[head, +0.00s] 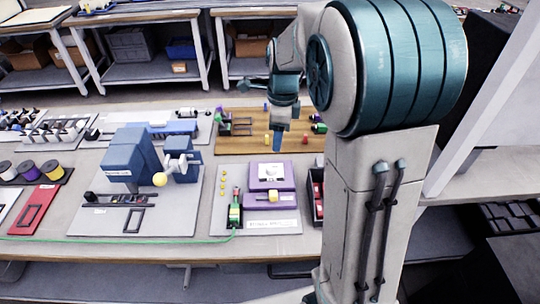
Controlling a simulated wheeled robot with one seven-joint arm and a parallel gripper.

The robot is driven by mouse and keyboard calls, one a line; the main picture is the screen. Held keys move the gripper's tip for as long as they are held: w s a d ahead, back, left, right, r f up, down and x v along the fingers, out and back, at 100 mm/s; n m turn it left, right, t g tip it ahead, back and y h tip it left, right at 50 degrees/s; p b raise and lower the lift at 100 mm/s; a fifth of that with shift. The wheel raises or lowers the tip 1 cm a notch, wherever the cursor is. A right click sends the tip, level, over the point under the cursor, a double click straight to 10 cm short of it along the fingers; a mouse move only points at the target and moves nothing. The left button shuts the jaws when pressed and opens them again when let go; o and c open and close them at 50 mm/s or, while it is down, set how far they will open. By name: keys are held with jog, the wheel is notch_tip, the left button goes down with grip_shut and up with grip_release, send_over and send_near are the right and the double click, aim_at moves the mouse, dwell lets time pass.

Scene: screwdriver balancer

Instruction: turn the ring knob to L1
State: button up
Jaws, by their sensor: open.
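My gripper (278,137) hangs from the arm at the upper middle of the head view, over or in front of a wooden board (230,148) at the back of the table. It is open, small in the picture, and nothing shows between its fingers. I cannot pick out the ring knob or an L1 mark for sure. The wooden board carries small dark, green, purple and yellow parts, partly hidden by my arm.
A blue machine (131,154) with a yellow ball (160,180) stands on a grey plate at left. A purple-topped device (271,175) sits on another grey plate. A green cable (130,240) runs along the table's front edge. My arm covers the right side.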

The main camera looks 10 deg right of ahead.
aim_at(272, 167)
jog(key=w+f+m, duration=0.3)
jog(key=w+m, duration=0.2)
jog(key=m, duration=0.1)
jog(key=shift+g, duration=0.3)
jog(key=f, duration=0.4)
jog(key=f+p, duration=0.1)
jog(key=f, duration=0.8)
jog(key=shift+s+a+f, duration=0.1)
jog(key=shift+s+a, duration=0.05)
jog(key=shift+s, duration=0.15)
jog(key=c, duration=1)
